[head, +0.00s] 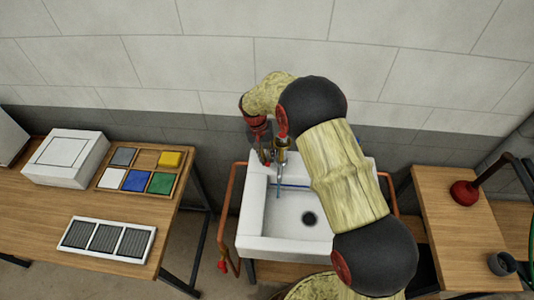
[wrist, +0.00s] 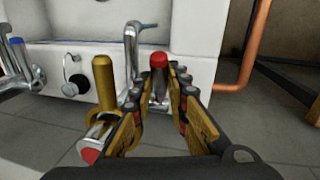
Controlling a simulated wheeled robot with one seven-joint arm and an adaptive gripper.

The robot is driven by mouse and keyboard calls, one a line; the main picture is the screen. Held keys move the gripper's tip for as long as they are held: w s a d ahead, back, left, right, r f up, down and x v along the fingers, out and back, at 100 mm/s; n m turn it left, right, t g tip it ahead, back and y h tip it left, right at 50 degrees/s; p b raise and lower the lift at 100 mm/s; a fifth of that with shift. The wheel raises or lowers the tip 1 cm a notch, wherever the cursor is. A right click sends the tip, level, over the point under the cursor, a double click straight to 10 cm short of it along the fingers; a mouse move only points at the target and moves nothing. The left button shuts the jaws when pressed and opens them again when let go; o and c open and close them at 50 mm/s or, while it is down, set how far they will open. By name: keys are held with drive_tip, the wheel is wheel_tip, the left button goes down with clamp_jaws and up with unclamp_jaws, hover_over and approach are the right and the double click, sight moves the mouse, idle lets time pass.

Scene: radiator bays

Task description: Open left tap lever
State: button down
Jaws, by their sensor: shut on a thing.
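A red-capped chrome tap lever (wrist: 159,62) stands between the fingers of my gripper (wrist: 160,92) in the wrist view. My gripper is shut on this lever, with one finger on each side. A brass post (wrist: 104,80) rises just left of the fingers, beside a chrome piece with a red end (wrist: 89,155). A blue-capped chrome fitting (wrist: 17,43) is at the far left. In the head view my gripper (head: 263,150) is at the back left of the white sink (head: 250,222), by the tap (head: 281,150). My arm hides the tap's right side and the lever.
Copper pipes (head: 228,205) run down beside the sink. A wooden table (head: 40,225) at left bears a white box (head: 66,158), a tray of coloured blocks (head: 106,180) and a grille (head: 75,233). A right-hand table (head: 455,232) bears a red plunger (head: 465,194) and a dark cup (head: 502,264).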

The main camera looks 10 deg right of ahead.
drive_tip(key=shift+w+d+r+g+p, duration=0.1)
drive_tip(key=shift+w+r+g+p, duration=0.55)
drive_tip(key=shift+g+p, duration=0.55)
drive_tip(key=c, duration=1.7)
unclamp_jaws()
drive_tip(key=shift+c, duration=0.2)
drive_tip(key=shift+f, duration=0.15)
